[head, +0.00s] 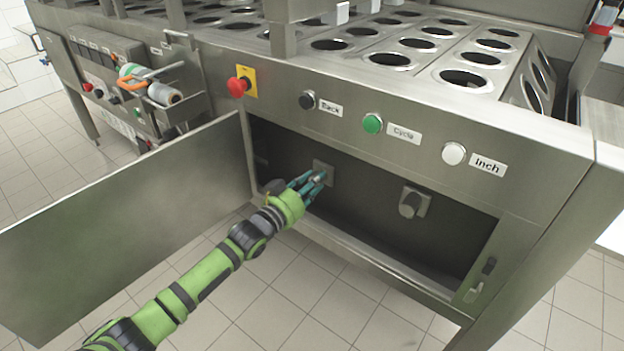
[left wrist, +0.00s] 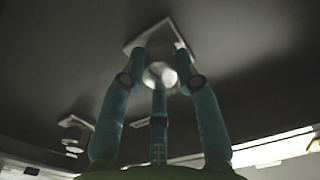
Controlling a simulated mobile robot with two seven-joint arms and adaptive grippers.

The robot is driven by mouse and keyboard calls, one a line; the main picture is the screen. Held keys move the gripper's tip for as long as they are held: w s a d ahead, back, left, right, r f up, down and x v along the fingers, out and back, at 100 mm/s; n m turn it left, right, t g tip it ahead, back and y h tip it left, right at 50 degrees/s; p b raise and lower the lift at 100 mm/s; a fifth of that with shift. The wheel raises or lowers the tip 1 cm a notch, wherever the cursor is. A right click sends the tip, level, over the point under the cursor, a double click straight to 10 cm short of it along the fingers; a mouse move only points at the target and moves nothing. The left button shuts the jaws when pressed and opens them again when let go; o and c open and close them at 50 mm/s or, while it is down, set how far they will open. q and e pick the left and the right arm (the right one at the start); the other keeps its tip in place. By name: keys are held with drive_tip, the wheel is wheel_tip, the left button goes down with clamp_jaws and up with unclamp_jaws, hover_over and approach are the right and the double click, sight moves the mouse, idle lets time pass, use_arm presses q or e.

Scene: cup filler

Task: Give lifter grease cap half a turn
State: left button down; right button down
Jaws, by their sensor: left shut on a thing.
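My left gripper (head: 312,181) reaches into the open compartment under the button panel. Its teal fingers are shut around a small metal grease cap, which shows between the fingertips in the left wrist view as a pale round end (left wrist: 160,75). The cap sits on a square plate (head: 328,169) on the compartment's back wall, and the fingers hide most of its sides. No label by it can be read, so I cannot tell from a marking which cap it is. A second round fitting (head: 411,204) on a similar plate is to the right, apart from the gripper. My right gripper is not in view.
The compartment door (head: 120,225) stands open to the left, beside my left arm. Above the opening are a red stop button (head: 238,87), a black Back button (head: 307,99), a green Cycle button (head: 373,123) and a white Inch button (head: 453,153). A sill (head: 375,262) edges the opening below.

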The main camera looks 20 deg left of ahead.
use_arm(q)
drive_tip(key=shift+s+d+f+m, duration=0.1)
drive_tip(key=shift+f+m, duration=0.3)
drive_tip(key=shift+f, duration=0.15)
drive_tip(key=c, duration=0.9)
unclamp_jaws()
drive_tip(key=shift+r, duration=0.25)
drive_tip(key=v, duration=1.2)
drive_tip(key=shift+f, duration=0.1)
